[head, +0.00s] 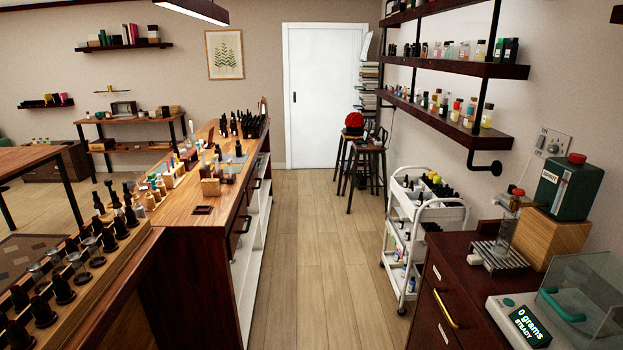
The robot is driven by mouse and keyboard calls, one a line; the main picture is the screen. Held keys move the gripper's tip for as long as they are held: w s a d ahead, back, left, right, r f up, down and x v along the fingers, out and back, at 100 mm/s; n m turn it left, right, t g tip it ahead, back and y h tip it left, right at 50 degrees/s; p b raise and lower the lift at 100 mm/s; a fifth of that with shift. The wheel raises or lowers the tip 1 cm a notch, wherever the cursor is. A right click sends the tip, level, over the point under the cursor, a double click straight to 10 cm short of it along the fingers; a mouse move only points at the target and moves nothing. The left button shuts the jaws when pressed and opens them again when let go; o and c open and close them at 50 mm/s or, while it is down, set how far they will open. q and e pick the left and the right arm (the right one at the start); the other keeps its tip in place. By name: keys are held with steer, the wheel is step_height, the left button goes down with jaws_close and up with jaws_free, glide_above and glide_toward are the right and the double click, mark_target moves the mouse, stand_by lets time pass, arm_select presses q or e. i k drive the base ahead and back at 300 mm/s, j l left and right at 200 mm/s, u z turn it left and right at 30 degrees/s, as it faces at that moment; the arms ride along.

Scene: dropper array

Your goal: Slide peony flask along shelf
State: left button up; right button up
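The wall shelf at the right has stacked dark boards. Its lower board (450,128) carries a row of small bottles, among them a yellowish one (487,116) near the right end and a red-capped one (456,111). The middle board (460,66) carries clear, pinkish and dark green bottles. Labels are too small to read, so I cannot tell which one is the peony flask. Neither of my grippers is in view.
A white cart (428,216) stands below the shelf. A dark cabinet (455,290) at the right holds a scale (520,325) and a green dispenser (563,188). A long wooden counter (200,205) with droppers is at the left. The floor aisle (320,270) between is clear.

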mark_target(438, 49)
steer(key=i, duration=2.1)
steer(key=i+l+u, duration=0.15)
steer(key=i, duration=0.75)
steer(key=i+u, duration=0.4)
steer(key=i+l+u, duration=0.2)
steer(key=u, duration=0.2)
steer(key=i+l+u, duration=0.25)
steer(key=u, duration=0.15)
steer(key=i+l+u, duration=0.35)
steer(key=l+u, duration=0.15)
steer(key=i+l+u, duration=0.25)
steer(key=l+u, duration=0.25)
steer(key=l, duration=0.2)
steer(key=l+u, duration=0.25)
steer(key=i+l+u, duration=0.15)
steer(key=l+u, duration=0.15)
steer(key=l, duration=0.25)
steer(key=l+u, duration=0.3)
steer(key=l, duration=0.25)
